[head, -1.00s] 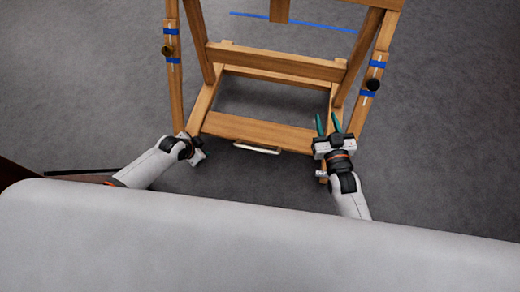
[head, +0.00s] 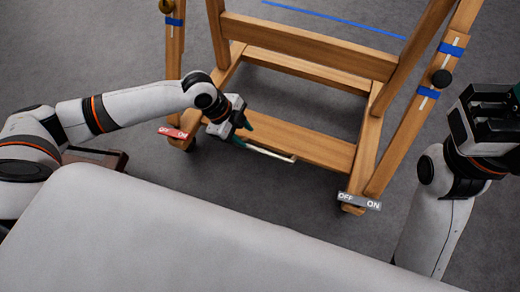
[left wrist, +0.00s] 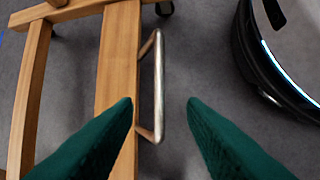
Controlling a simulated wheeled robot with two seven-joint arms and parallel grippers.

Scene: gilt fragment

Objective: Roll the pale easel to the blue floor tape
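The pale wooden easel (head: 310,45) stands upright on the grey floor ahead of me. A metal handle (head: 270,153) is on its lower front bar (head: 305,145). My left gripper (head: 243,131) is at the handle's left end. In the left wrist view, its teal fingers (left wrist: 160,101) are apart, with the handle (left wrist: 158,75) between their lines, nearer the left finger; I see no grip on it. My right gripper (head: 508,98) is raised at the right edge, away from the easel, its fingers partly cut off. The blue floor tape (head: 335,18) lies as a line beyond the easel.
A red OFF/ON label (head: 173,133) sits at the easel's left foot and a grey OFF/ON label (head: 358,201) at the right foot. Blue bands (head: 450,49) and dark knobs (head: 441,78) mark the side posts. The floor around the tape looks clear.

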